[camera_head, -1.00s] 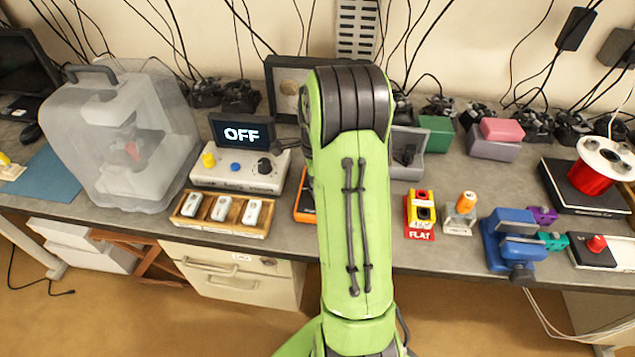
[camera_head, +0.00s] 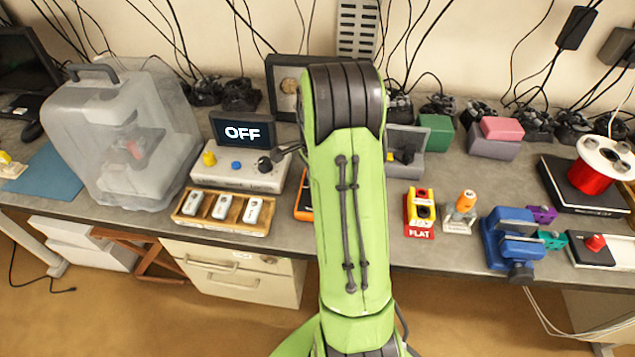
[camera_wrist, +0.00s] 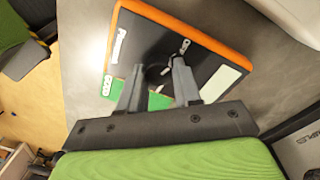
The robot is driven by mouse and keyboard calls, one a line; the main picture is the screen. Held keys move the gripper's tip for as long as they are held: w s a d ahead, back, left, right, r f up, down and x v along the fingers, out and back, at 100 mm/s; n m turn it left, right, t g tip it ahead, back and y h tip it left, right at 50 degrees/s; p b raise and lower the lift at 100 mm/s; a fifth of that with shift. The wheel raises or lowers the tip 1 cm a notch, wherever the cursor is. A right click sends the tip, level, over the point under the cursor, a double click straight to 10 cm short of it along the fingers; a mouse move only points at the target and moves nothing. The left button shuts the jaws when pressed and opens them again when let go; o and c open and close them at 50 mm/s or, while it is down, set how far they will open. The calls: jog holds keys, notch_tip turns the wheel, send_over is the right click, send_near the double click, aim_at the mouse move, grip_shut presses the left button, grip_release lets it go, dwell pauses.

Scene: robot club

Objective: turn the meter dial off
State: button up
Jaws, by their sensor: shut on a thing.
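The meter (camera_wrist: 205,55) has a black face and an orange edge, and lies on the grey bench in the wrist view. It carries green patches, a white label and small white lettering. Its dark round dial (camera_wrist: 155,75) is near the middle of the face, between the tips of my gripper (camera_wrist: 157,73). The fingers are shut on the dial, one on each side. A small white mark shows by the right finger; I cannot tell the dial's setting. In the head view only the meter's orange left edge (camera_head: 303,200) shows, and my arm hides the gripper.
A white box with knobs (camera_head: 235,175) and a screen reading OFF (camera_head: 241,131) stands left of the meter. A wooden tray (camera_head: 193,222) is in front of it. A yellow and red block (camera_head: 420,217) and a grey holder (camera_head: 405,160) are right of my arm.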

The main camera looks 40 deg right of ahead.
jog(key=o, duration=1.1)
jog(key=shift+c, duration=0.2)
notch_tip(320, 180, up, 16)
jog(key=p, duration=0.3)
jog(key=shift+w+d, duration=0.15)
jog(key=shift+w, duration=0.3)
jog(key=shift+f, duration=0.15)
jog(key=s+a+r+n+t, duration=0.1)
jog(key=s+a+r+n, duration=0.1)
jog(key=a+n, duration=0.25)
jog(key=s+a+r+n+t+h, duration=0.1)
jog(key=s+a+r+n, duration=0.15)
jog(key=a, duration=0.35)
jog(key=s+a+r+n+t, duration=0.1)
jog(key=s+a+r+n, duration=0.15)
jog(key=a+n, duration=0.2)
jog(key=s+a+f+n+t, duration=0.2)
jog(key=s+a+n+t, duration=0.1)
jog(key=s+a+n, duration=0.5)
jog(key=shift+s+a+f+n+y, duration=0.25)
jog(key=shift+s+a+n+y, duration=0.15)
jog(key=shift+s+n, duration=0.55)
